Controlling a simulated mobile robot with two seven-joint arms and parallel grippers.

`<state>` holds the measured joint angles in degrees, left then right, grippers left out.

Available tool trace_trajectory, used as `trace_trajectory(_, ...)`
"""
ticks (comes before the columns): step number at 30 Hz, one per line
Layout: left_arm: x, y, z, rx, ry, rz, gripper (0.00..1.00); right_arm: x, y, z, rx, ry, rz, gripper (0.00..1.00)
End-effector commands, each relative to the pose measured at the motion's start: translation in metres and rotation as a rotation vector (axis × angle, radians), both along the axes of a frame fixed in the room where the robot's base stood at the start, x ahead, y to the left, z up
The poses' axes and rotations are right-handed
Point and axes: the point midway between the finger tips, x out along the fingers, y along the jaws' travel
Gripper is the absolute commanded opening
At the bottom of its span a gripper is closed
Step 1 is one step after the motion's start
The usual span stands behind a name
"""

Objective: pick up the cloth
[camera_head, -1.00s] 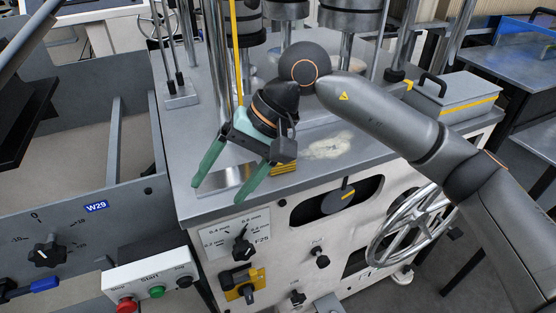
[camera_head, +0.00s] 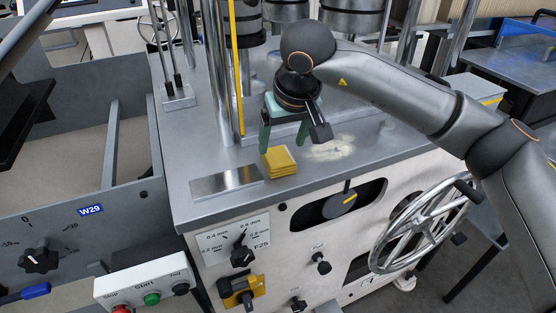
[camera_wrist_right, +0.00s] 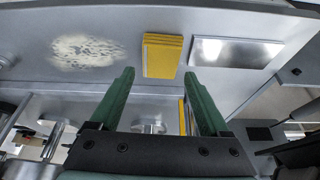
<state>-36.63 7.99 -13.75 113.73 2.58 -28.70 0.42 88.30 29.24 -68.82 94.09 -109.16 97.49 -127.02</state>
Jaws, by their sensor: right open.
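The cloth (camera_head: 280,163) is a yellow folded stack lying flat on the grey machine top near its front edge. In the right wrist view the cloth (camera_wrist_right: 162,55) lies just beyond the fingertips, roughly in line with the gap between them. My right gripper (camera_head: 282,146) is open and empty, with its green fingers pointing down just behind the cloth in the head view. The right wrist view shows both fingers (camera_wrist_right: 159,75) spread wide with nothing between them. I cannot tell exactly how high the fingertips are. My left gripper is not in view.
A shiny metal plate (camera_head: 226,182) lies left of the cloth. A pale worn patch (camera_head: 330,149) is to its right. Upright posts and a yellow rod (camera_head: 236,65) stand behind. A handwheel (camera_head: 427,228) and knobs are on the machine front.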

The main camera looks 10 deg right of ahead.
Motion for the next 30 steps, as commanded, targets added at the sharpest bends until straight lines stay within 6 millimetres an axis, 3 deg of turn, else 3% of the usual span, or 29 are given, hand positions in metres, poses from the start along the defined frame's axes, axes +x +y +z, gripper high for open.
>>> trace_trajectory(9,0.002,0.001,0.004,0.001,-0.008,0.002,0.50,0.018,0.004,-0.040,0.000,0.004,0.000,0.80)
trace_trajectory(19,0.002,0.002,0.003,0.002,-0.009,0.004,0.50,0.021,0.005,-0.047,0.000,0.001,0.001,0.80)
trace_trajectory(30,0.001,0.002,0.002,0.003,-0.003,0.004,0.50,0.021,0.005,-0.046,0.001,0.001,0.000,0.38)
